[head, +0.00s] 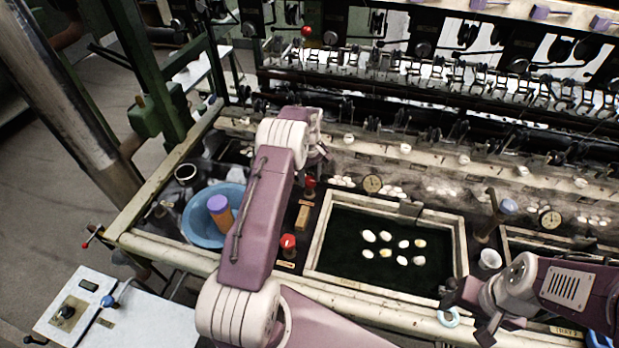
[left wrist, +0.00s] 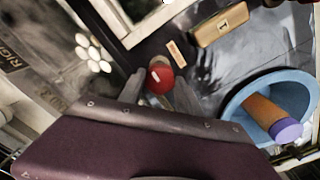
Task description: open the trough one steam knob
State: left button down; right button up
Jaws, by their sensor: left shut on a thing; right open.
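A red round knob (head: 310,182) stands on the dark strip left of the trough with cocoons (head: 312,255). My left gripper (head: 315,166) reaches down over this far knob, partly hidden by its own arm. In the left wrist view the red knob (left wrist: 160,76) sits between the two grey fingers, which are shut on it. A second red knob (head: 288,241) stands nearer the front edge, free of any gripper. My right gripper (head: 467,312) is open at the trough's front right corner, beside a pale blue ring (head: 449,317).
A blue basin (head: 200,238) holding a brown, purple-capped cylinder (head: 221,212) lies left of my left arm. A wooden block (head: 302,217) lies between the knobs. A gauge (head: 372,184) stands behind the trough. A white cup (head: 490,259) stands right of it. Reeling machinery spans the back.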

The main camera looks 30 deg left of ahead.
aim_at(309, 180)
pick_arm(q)
jog(key=shift+w+a+r, duration=0.1)
jog(key=shift+w+r, duration=0.05)
jog(key=shift+r, duration=0.05)
jog(key=c, duration=0.8)
grip_release()
jog(key=shift+c, duration=0.2)
jog(key=shift+f, duration=0.1)
notch_tip(309, 180, up, 9)
jog(key=b, duration=0.1)
